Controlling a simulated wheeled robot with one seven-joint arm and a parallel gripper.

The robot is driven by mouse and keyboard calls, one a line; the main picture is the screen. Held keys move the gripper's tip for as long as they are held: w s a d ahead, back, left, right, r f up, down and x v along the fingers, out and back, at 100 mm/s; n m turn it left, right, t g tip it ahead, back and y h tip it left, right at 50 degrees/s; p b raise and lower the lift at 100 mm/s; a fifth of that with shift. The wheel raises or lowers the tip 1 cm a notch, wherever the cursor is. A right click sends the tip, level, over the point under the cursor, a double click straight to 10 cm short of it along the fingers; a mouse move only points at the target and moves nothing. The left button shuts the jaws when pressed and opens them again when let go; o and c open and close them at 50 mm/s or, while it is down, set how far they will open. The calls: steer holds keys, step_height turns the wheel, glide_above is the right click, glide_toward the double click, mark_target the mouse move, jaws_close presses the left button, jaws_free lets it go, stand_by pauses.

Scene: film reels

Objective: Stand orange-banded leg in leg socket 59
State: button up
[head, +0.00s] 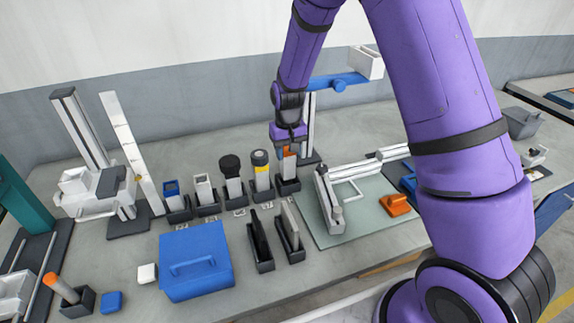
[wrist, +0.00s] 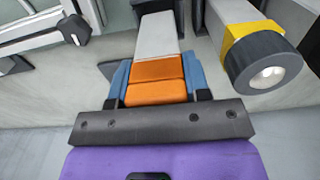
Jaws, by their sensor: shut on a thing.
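The orange-banded leg (head: 289,167) is pale grey with an orange top and stands about upright. My gripper (head: 288,149) is shut on its orange band from above. In the wrist view the band (wrist: 155,80) sits between the blue fingers of my gripper (wrist: 156,88), and the grey shaft runs away from them. The leg's lower end meets the dark socket (head: 289,187) at the right end of the row; its foot is hidden, so I cannot tell how deep it sits. The number labels are too small to read.
A yellow-banded leg with a dark cap (head: 262,172) stands close on the left; it also shows in the wrist view (wrist: 265,55). More socketed legs continue leftward. A blue box (head: 195,262) and dark holders (head: 262,266) lie in front. A glass-like mat (head: 312,228) with a white frame is at right.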

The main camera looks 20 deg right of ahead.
mark_target(288, 163)
steer(key=shift+f, duration=2.25)
steer(key=shift+f, duration=0.15)
steer(key=o, duration=1)
steer(key=shift+o, duration=0.2)
